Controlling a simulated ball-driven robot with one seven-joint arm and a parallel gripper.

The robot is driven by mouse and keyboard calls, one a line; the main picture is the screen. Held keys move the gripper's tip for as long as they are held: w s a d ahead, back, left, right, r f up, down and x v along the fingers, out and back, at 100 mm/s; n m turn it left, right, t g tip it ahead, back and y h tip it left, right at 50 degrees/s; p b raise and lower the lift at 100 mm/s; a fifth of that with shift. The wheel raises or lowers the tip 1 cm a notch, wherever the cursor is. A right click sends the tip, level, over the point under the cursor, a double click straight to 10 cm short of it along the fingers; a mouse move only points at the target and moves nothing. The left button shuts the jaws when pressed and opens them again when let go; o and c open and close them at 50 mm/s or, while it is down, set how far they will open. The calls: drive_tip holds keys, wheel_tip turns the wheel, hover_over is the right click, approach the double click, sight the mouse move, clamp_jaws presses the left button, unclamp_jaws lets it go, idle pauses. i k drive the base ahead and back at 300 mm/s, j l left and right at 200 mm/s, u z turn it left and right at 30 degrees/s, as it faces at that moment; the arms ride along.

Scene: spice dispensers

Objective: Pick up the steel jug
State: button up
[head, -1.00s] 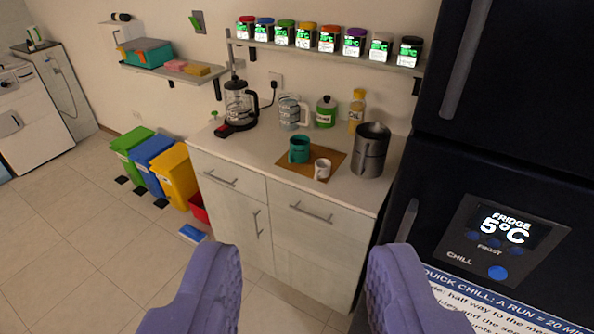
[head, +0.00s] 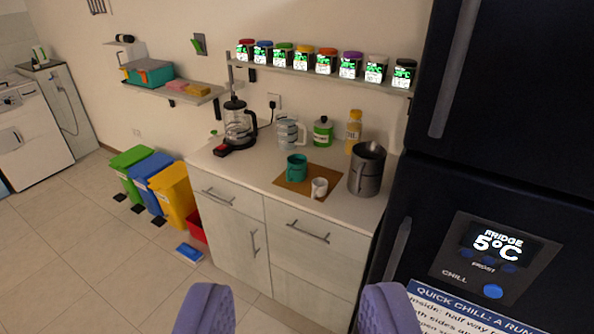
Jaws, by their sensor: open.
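The steel jug (head: 366,170) stands upright at the right end of the white counter (head: 258,168), close to the black fridge. It is a grey metal cylinder with an open top. My gripper (head: 297,318) shows as two purple fingers at the bottom of the view. The fingers are wide apart with nothing between them. The gripper is in front of the cabinet and well short of the jug.
A brown board (head: 284,184) beside the jug carries a teal mug (head: 296,168) and a white cup (head: 319,188). An oil bottle (head: 353,131) stands behind the jug. The fridge (head: 470,180) blocks the right. A shelf of spice jars (head: 320,72) hangs above.

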sight(368, 161)
drive_tip(key=i+j+z, duration=0.1)
drive_tip(key=i, duration=0.4)
drive_tip(key=i+j+z, duration=0.1)
drive_tip(key=i+j, duration=0.15)
drive_tip(key=i, duration=0.25)
